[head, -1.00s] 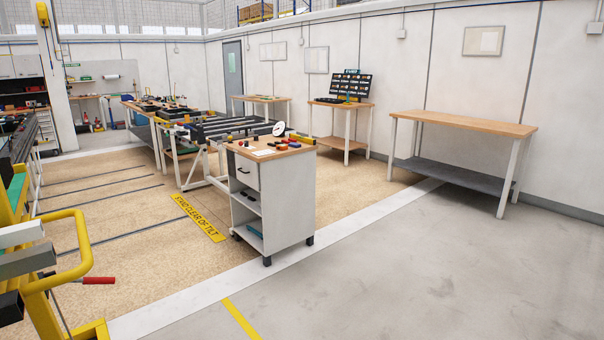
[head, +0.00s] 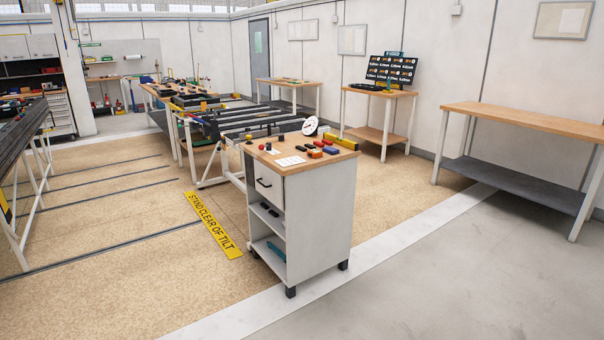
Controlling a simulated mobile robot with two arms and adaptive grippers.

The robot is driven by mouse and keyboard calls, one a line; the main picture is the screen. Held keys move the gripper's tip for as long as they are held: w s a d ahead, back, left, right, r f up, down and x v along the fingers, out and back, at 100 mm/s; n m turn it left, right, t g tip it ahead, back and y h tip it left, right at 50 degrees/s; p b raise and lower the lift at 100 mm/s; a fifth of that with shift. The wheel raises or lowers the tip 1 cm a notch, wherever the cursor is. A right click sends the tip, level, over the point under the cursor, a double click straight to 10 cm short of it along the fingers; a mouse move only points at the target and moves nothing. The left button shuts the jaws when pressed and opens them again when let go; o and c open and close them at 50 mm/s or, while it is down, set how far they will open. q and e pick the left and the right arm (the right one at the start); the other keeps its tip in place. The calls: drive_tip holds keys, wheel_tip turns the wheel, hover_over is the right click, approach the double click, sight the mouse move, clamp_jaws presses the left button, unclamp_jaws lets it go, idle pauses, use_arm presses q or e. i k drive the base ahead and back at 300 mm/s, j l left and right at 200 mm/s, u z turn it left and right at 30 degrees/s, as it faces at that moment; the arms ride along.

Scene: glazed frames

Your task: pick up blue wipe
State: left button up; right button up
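I cannot clearly make out a blue wipe. A flat teal-blue item (head: 276,250) lies on the bottom shelf of the white cart (head: 322,215); it is too small to tell what it is. Small blue, red and dark items (head: 316,150) stand on the cart's wooden top. Neither of my grippers is in view.
A yellow floor sign (head: 213,226) lies left of the cart. A long frame bench (head: 250,122) stands behind it. An empty wooden table (head: 520,117) is at the right wall. Grey floor (head: 430,280) at front right is clear.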

sight(330, 150)
drive_tip(key=i, duration=2.2)
